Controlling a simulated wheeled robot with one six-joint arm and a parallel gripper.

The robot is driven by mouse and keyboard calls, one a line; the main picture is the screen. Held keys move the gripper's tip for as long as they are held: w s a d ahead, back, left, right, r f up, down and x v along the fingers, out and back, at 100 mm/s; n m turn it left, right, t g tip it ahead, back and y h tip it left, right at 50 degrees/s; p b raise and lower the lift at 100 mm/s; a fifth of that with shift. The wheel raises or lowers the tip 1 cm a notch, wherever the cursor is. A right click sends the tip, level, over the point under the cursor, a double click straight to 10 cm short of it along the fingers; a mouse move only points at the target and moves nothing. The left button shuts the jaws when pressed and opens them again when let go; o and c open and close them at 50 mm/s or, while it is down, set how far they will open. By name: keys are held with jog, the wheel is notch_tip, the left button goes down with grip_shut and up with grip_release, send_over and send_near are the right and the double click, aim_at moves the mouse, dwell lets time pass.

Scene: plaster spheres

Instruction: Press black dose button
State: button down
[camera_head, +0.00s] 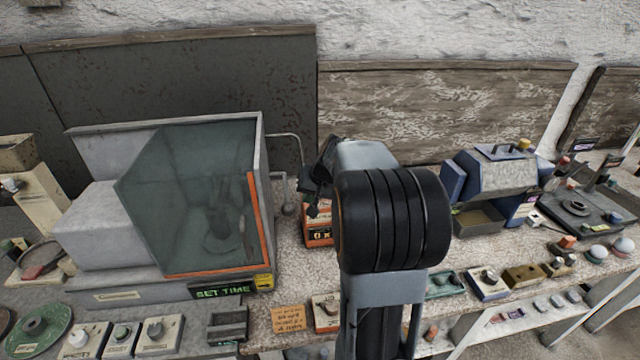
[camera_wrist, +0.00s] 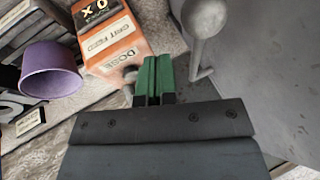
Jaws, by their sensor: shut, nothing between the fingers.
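The orange box (camera_wrist: 108,42) in the wrist view carries the labels GRIT FEED and DOSE and a black panel. It also shows in the head view (camera_head: 317,238), partly hidden behind my arm. A small rounded grey knob (camera_wrist: 130,74) sits by the DOSE label. No clearly black button can be made out there; my fingers may hide part of that face. My gripper (camera_wrist: 154,62) has green fingertips, shut together and empty, right beside the box's DOSE end and just right of the knob. I cannot tell whether they touch.
A grey lever with a round knob (camera_wrist: 205,18) stands close right of my fingers, beside a grey cabinet wall (camera_wrist: 270,70). A purple cup (camera_wrist: 48,70) is at left. In the head view, a grey cabinet with a dark window (camera_head: 190,195) stands left and a blue machine (camera_head: 500,180) right.

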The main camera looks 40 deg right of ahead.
jog(key=w+d+r+t+p, duration=0.1)
jog(key=w+d+r+t, duration=0.2)
jog(key=w+d+r, duration=0.2)
jog(key=w+d, duration=0.2)
jog(key=d, duration=0.2)
jog(key=shift+r+m, duration=0.25)
jog(key=shift+m, duration=0.05)
jog(key=shift+f, duration=0.15)
notch_tip(320, 180, down, 8)
jog(key=b, duration=0.4)
jog(key=shift+b, duration=0.35)
jog(key=shift+f+b, duration=0.3)
jog(key=shift+b, duration=0.2)
jog(key=shift+f, duration=0.15)
dwell(1.0)
jog(key=shift+w+f+b, duration=0.1)
jog(key=shift+f+b, duration=0.15)
jog(key=shift+b, duration=0.45)
